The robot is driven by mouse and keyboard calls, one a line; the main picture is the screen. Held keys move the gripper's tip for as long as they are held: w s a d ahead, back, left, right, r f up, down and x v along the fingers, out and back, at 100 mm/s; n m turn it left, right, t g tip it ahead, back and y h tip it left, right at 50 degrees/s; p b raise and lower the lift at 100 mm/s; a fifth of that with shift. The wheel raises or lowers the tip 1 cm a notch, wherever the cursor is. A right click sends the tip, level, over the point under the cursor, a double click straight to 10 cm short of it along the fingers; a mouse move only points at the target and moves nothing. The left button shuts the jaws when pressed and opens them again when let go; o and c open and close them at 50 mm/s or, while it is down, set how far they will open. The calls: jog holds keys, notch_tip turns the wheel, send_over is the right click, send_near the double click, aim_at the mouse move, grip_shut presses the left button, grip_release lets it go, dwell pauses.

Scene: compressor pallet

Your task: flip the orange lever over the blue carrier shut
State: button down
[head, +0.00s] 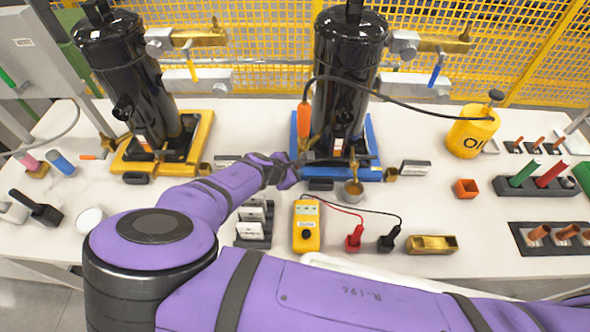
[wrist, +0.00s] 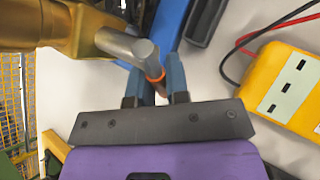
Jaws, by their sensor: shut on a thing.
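The blue carrier (head: 371,135) stands at the back centre under a black compressor tank (head: 348,75). My gripper (head: 300,160) reaches in at the front left of that carrier. In the wrist view its two blue-grey fingers (wrist: 153,88) are closed around an orange lever (wrist: 155,76); only a narrow orange band of it shows. A grey rod (wrist: 128,47) from a brass fitting (wrist: 85,32) lies just in front of that band. The fingers and rod hide the rest of the lever, so its angle cannot be told. The blue carrier edge (wrist: 171,22) shows beyond.
A yellow tester (head: 306,228) with red and black clips stands in front of the carrier. An orange grip (head: 304,118) on a black hose hangs beside the tank.

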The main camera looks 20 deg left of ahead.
jog(key=shift+a+r, duration=0.1)
jog(key=y, duration=0.1)
jog(key=a+r+m+g+y, duration=0.1)
jog(key=y, duration=0.3)
jog(key=shift+s+a+r+m+g, duration=0.15)
jog(key=shift+r+m+g, duration=0.15)
jog(key=shift+m, duration=0.1)
jog(key=y, duration=0.1)
jog(key=r+m+y, duration=0.1)
jog(key=y, duration=0.1)
jog(key=r+g+y, duration=0.1)
jog(key=y, duration=0.1)
jog(key=shift+s+a+m, duration=0.15)
jog(key=shift+a+m, duration=0.15)
jog(key=shift+a, duration=0.05)
jog(key=shift+y, duration=0.3)
jog(key=c, duration=1.1)
grip_release()
